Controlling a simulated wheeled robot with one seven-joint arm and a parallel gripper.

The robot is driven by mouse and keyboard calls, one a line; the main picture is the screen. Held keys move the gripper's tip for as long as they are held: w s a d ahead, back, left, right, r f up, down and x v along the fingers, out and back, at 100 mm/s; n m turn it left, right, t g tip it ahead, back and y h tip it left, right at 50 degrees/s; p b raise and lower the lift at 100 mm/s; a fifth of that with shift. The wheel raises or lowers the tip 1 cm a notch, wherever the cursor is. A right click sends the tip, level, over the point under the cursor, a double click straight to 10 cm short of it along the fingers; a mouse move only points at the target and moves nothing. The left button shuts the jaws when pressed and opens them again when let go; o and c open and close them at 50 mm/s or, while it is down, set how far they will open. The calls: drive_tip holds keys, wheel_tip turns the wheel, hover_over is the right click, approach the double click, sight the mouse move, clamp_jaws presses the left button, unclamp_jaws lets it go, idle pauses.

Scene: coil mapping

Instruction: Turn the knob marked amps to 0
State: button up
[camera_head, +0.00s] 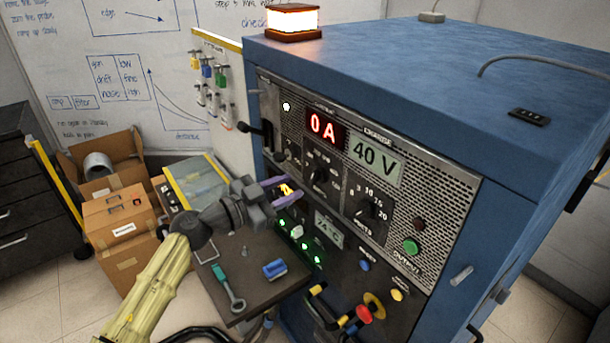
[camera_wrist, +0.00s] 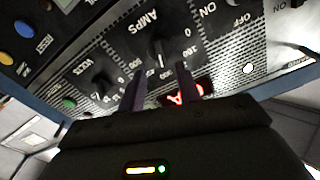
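The amps knob (camera_wrist: 160,48) is black, on the cabinet's grey perforated panel, beside the AMPS label in the wrist view. A white mark on it points toward the bottom of that picture; the scale figure it meets is not clear. In the head view, the small dark knob (camera_head: 320,176) sits below the red 0 A display (camera_head: 322,128). My gripper (camera_head: 294,186) is at the panel, left of and slightly below this knob. Its purple fingers (camera_wrist: 161,84) are apart with nothing between them in the wrist view, and the knob lies just beyond their tips.
The volts knob (camera_head: 367,210) is close to the right, under the 40 V display (camera_head: 375,158). Plugs and a red-yellow knob (camera_head: 373,306) stick out lower down. A small shelf (camera_head: 255,255) holding a wrench and blue block lies below my gripper. Boxes (camera_head: 120,225) stand left.

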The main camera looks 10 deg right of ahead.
sight(312, 178)
drive_tip(key=p+x, duration=0.1)
drive_tip(key=x, duration=0.4)
drive_tip(key=shift+w+d, duration=0.1)
drive_tip(key=shift+d, duration=0.15)
clamp_jaws()
